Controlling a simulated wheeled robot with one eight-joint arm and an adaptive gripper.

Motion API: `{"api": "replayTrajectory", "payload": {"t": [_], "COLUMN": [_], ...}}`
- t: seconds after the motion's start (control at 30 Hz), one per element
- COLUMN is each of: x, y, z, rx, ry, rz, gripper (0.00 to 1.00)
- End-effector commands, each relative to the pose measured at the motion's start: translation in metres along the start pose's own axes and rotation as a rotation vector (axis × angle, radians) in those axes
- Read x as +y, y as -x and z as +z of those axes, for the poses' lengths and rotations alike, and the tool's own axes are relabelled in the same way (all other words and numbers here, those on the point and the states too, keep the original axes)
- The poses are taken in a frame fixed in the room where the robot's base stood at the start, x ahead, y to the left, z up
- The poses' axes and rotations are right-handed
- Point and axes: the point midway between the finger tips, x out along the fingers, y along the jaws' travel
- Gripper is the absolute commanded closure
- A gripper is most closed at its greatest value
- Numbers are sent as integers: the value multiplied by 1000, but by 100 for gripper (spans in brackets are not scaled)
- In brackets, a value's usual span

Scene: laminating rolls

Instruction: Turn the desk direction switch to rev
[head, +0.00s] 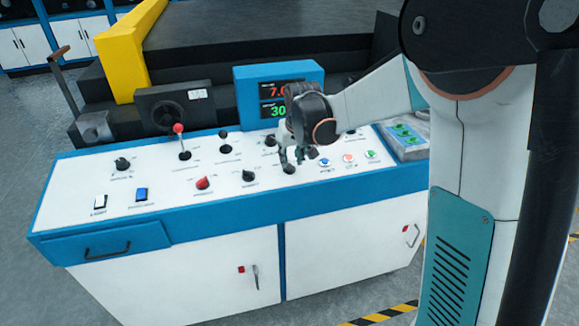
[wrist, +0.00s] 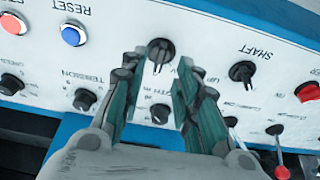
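My gripper (head: 298,156) is above the front row of the white desk panel, fingers pointing down. In the wrist view its two fingers (wrist: 155,85) are apart, with nothing held between them. A black knob (wrist: 160,50) lies in the gap just beyond the fingertips, its pale mark pointing down in that picture; contact is not visible. It also shows in the head view (head: 289,168), just below the fingers. Its label is not readable, so I cannot confirm it is the direction switch. A similar black knob (wrist: 242,72) marked SHAFT sits to its right in the wrist view.
A blue RESET button (wrist: 73,35) and a red button (wrist: 15,25) are left of the knob in the wrist view. A red knob (head: 203,183) and a red-topped lever (head: 180,135) stand farther left in the head view. A display (head: 280,95) rises behind the panel.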

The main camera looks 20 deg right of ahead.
Motion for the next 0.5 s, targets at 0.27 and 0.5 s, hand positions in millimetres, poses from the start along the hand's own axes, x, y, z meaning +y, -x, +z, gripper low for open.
{"api": "replayTrajectory", "payload": {"t": [0.27,0.5], "x": [0,0], "y": [-36,-42], "z": [0,0], "rx": [0,0], "ry": [0,0], "rz": [0,0], "gripper": [71,71]}}
